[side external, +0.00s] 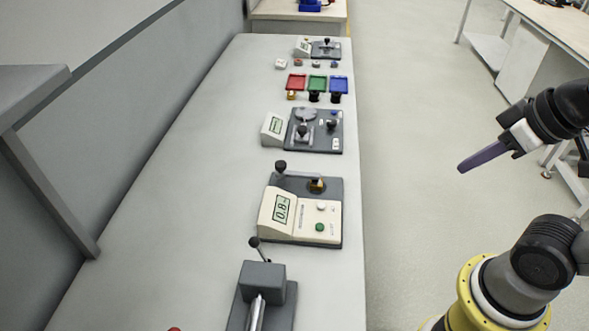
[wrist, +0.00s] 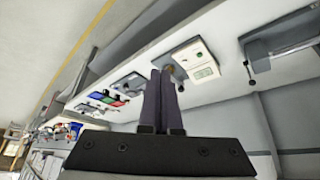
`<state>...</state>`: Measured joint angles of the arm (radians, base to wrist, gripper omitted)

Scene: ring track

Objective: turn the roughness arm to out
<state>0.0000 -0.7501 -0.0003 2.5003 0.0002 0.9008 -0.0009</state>
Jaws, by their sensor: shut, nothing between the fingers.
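A cream tester with a 0.8 display (side external: 299,216) stands on a dark base on the bench. A black ball-topped arm (side external: 281,166) rises at the base's back left corner, leaning little; I take it for the roughness arm, but no label is readable. A small brass-coloured part (side external: 317,185) sits on the base behind the display. My gripper (side external: 463,168) is shut and empty, in the air right of the bench and well apart from the tester. In the wrist view the tester (wrist: 196,60) shows beyond my closed fingers (wrist: 160,72), which partly hide its base.
A grey block with a ball lever (side external: 262,274) and metal rod stands nearer on the bench. Farther back are another metered device (side external: 317,132), red, green and blue trays (side external: 317,83), and a small device (side external: 325,48). The bench's left side is mostly clear.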

